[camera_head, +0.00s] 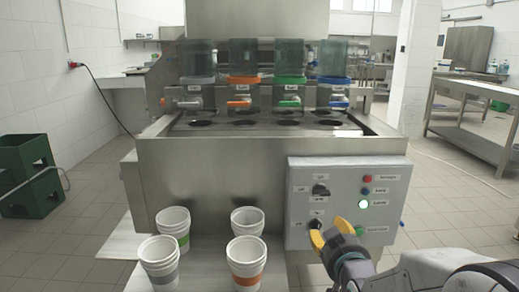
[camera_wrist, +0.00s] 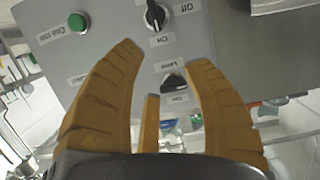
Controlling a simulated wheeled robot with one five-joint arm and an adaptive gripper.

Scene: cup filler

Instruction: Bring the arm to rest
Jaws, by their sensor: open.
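My gripper (camera_head: 330,236) has yellow fingers and is in front of the lower part of the grey control panel (camera_head: 338,208) in the head view. In the wrist view my gripper (camera_wrist: 168,62) is open, with nothing between its fingers. The black lower knob (camera_wrist: 174,82) lies beyond the gap between the fingertips. The upper black knob (camera_wrist: 156,16) and a green button (camera_wrist: 78,23) show above it. Whether a fingertip touches the panel I cannot tell.
Several stacks of white cups (camera_head: 159,258) stand on the shelf left of the panel. The steel filler (camera_head: 220,170) carries several dispensers with coloured collars (camera_head: 244,78). Green crates (camera_head: 28,175) stand at far left; floor at right is open.

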